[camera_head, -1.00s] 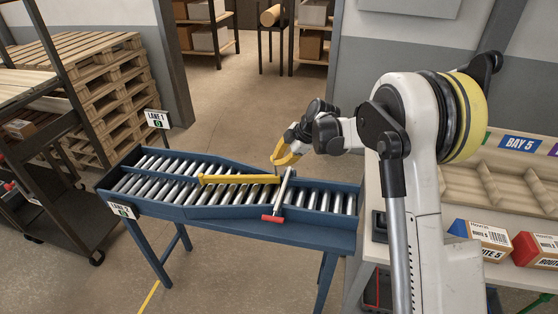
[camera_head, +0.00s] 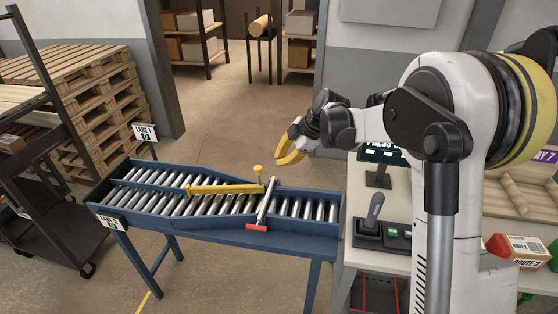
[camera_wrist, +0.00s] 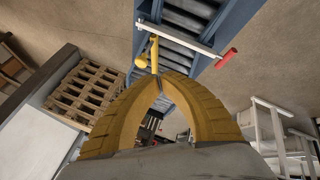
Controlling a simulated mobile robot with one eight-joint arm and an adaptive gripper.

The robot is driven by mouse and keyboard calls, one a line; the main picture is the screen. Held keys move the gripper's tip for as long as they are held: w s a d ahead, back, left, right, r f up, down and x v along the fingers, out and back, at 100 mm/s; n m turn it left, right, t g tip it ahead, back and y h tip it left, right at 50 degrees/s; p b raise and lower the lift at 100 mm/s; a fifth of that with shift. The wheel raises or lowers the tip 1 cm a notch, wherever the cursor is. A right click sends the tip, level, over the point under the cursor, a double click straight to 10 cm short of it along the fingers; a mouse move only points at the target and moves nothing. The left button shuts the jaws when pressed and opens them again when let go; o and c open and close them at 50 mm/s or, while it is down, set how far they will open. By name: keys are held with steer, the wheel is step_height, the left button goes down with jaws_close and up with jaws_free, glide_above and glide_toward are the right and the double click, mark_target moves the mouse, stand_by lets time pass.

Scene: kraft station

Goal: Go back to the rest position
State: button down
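My gripper (camera_head: 281,160) has yellow fingers and is in the air beyond the right part of the conveyor. In the wrist view my gripper (camera_wrist: 159,80) has its two fingertips together, with nothing seen between them. The blue roller conveyor (camera_head: 270,237) stands below and to the left. A yellow diverter bar (camera_head: 222,189) with a round yellow knob (camera_head: 258,169) lies slantwise over its rollers. A grey bar with a red end (camera_head: 257,228) crosses the rollers beside it. No rest mark shows.
Pallets (camera_head: 95,100) and a dark rack stand at the left. The floor behind the conveyor is clear.

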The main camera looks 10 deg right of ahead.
steer(key=s+d+r+m+t+h+b, duration=0.15)
steer(key=s+r+m, duration=0.3)
steer(key=s, duration=0.45)
steer(key=s+d+r+m+h+b, duration=0.1)
steer(key=s+d+r+m, duration=0.2)
steer(key=s+m, duration=0.45)
steer(key=s+d+f+m+h, duration=0.1)
steer(key=s+m, duration=0.1)
steer(key=s, duration=0.4)
steer(key=s+d+f+m+t+h+b, duration=0.1)
steer(key=s+d+f+m, duration=0.1)
steer(key=s, duration=0.3)
steer(key=s+d+f+m+t+h+b, duration=0.1)
steer(key=s+m, duration=0.2)
steer(key=s, duration=0.3)
steer(key=shift+s+d+f+m, duration=0.15)
steer(key=shift+s+f+m, duration=0.2)
steer(key=shift+m, duration=0.05)
